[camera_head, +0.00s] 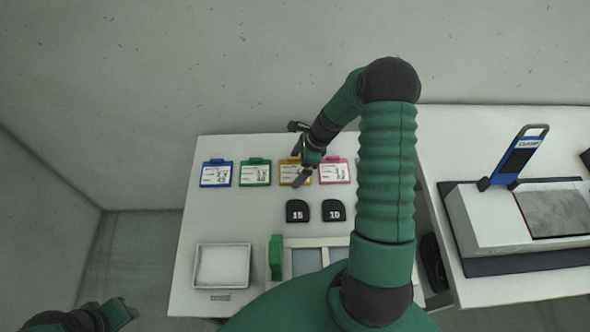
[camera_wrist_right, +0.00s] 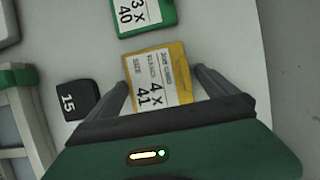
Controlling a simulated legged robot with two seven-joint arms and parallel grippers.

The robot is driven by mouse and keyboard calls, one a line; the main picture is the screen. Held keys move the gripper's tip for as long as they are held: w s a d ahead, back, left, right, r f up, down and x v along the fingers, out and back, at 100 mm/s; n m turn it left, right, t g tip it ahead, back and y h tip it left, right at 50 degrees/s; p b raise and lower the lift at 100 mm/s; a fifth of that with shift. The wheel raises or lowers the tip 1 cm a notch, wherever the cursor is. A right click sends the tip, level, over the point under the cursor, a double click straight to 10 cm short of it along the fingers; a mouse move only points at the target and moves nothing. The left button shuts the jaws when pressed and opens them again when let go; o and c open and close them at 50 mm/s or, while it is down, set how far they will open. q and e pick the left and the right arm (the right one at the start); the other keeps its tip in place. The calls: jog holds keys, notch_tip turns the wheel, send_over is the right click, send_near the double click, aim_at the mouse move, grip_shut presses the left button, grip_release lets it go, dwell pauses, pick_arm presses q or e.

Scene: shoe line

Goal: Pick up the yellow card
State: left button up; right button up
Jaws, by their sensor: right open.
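The yellow card (camera_head: 288,171) lies on the white table, in a row between the green card (camera_head: 255,172) and the pink card (camera_head: 335,172). My right gripper (camera_head: 303,172) is over the yellow card and hides part of it. In the right wrist view the yellow card (camera_wrist_right: 158,75) shows between the two spread fingers of my right gripper (camera_wrist_right: 160,88), with its lower end hidden by the gripper body. The right gripper is open and empty; its exact height over the card is unclear. My left gripper (camera_head: 122,313) is at the lower left, away from the table, its jaws unclear.
A blue card (camera_head: 216,173) ends the row at left. Black pieces marked 15 (camera_head: 297,211) and 10 (camera_head: 335,211) lie nearer. A white tray (camera_head: 222,266) sits at front left, beside a green block (camera_head: 275,257). A clamp machine (camera_head: 490,225) stands on the right table.

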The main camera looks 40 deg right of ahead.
jog(key=shift+s+a, duration=0.1)
jog(key=shift+a, duration=0.05)
jog(key=shift+c, duration=1.1)
jog(key=c, duration=1.2)
jog(key=shift+r, duration=0.1)
jog(key=shift+c, duration=0.2)
